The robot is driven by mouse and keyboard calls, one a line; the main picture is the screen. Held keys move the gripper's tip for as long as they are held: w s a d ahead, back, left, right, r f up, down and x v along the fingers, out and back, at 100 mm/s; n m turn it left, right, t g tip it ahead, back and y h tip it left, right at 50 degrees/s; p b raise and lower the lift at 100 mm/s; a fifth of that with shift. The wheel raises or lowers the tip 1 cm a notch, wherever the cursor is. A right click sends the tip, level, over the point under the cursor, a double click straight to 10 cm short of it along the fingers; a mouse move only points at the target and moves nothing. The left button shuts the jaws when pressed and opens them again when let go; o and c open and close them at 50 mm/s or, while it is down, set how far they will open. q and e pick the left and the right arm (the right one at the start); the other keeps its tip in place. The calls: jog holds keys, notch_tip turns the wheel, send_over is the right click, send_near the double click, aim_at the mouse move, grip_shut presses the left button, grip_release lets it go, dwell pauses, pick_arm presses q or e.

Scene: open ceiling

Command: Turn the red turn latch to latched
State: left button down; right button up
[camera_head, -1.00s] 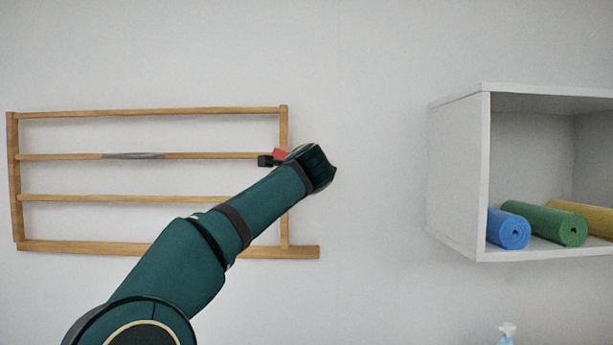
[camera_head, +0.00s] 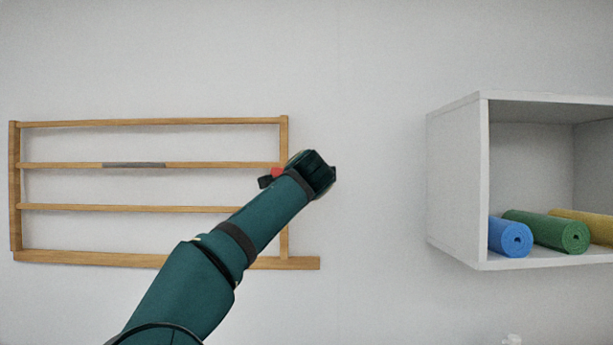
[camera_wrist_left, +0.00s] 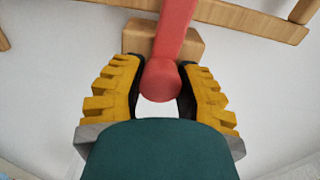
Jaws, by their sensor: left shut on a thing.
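The red turn latch (camera_wrist_left: 168,50) shows in the left wrist view as a red bar with a rounded end, in front of a wooden block (camera_wrist_left: 190,42). My left gripper (camera_wrist_left: 162,84) is shut on the rounded end of the latch, with a yellow-ridged finger on each side. In the head view only a small red piece of the latch (camera_head: 277,172) shows, near the right post of the wooden wall rack. My left gripper (camera_head: 270,180) is mostly hidden there behind my own wrist. My right gripper is in neither view.
The wooden wall rack (camera_head: 90,208) with horizontal rails hangs at the left. A white open wall box (camera_head: 455,185) at the right holds rolled mats in blue (camera_head: 510,237), green (camera_head: 550,231) and yellow (camera_head: 590,224). The wall between rack and box is bare.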

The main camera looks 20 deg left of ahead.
pick_arm(q)
jog(key=shift+d+f, duration=0.1)
jog(key=c, duration=0.5)
grip_release()
jog(key=shift+w+d, duration=0.1)
jog(key=shift+s, duration=0.2)
jog(key=shift+s, duration=0.2)
jog(key=v, duration=1.1)
jog(key=shift+s+d, duration=0.1)
jog(key=shift+s, duration=0.05)
